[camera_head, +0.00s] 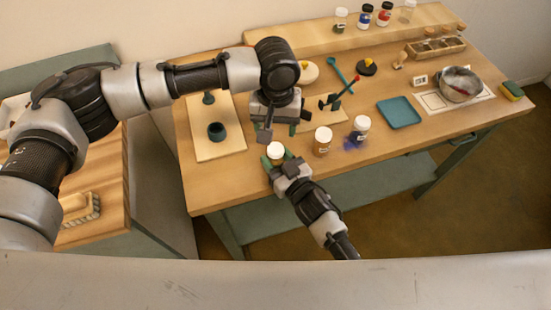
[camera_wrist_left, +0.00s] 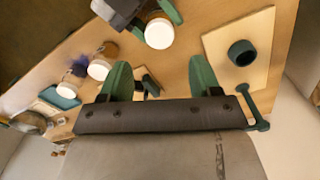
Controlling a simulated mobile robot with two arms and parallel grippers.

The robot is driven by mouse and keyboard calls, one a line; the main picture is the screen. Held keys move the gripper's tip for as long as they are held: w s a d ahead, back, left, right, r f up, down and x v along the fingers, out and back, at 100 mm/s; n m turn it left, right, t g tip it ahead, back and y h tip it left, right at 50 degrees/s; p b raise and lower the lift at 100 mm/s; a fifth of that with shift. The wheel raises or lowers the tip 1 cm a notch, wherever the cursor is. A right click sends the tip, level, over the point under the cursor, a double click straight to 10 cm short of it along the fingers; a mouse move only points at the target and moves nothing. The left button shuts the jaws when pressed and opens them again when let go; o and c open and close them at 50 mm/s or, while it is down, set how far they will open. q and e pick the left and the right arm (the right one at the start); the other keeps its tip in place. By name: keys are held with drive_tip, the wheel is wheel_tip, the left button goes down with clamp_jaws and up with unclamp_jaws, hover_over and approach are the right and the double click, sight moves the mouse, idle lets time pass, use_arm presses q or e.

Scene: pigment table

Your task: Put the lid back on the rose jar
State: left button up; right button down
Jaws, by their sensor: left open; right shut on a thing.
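My right gripper (camera_head: 274,161) is shut on a small jar (camera_head: 275,149) with a pale round top, near the table's front edge. The jar's top shows as a white disc in the left wrist view (camera_wrist_left: 159,33). Two more white-topped jars stand to its right, an orange-brown one (camera_head: 321,144) and one with blue powder around it (camera_head: 361,128). I cannot read the labels or tell which jar is the rose one. My left gripper (camera_wrist_left: 160,75) is open and empty, above the table just behind the held jar. No loose lid can be made out for certain.
A pale board (camera_head: 218,146) with a dark round cup (camera_head: 216,131) lies at the left. A small stand (camera_head: 333,103) with a red-tipped tool is close to the left gripper's right. A blue tray (camera_head: 399,112) and metal bowl (camera_head: 459,86) are at the right. Several jars stand on the back shelf.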

sight(275, 148)
use_arm(q)
drive_tip(key=shift+f, duration=4)
drive_tip(key=c, duration=0.9)
drive_tip(key=m, duration=1.1)
drive_tip(key=shift+m, duration=0.4)
drive_tip(key=m, duration=0.9)
drive_tip(key=o, duration=1.1)
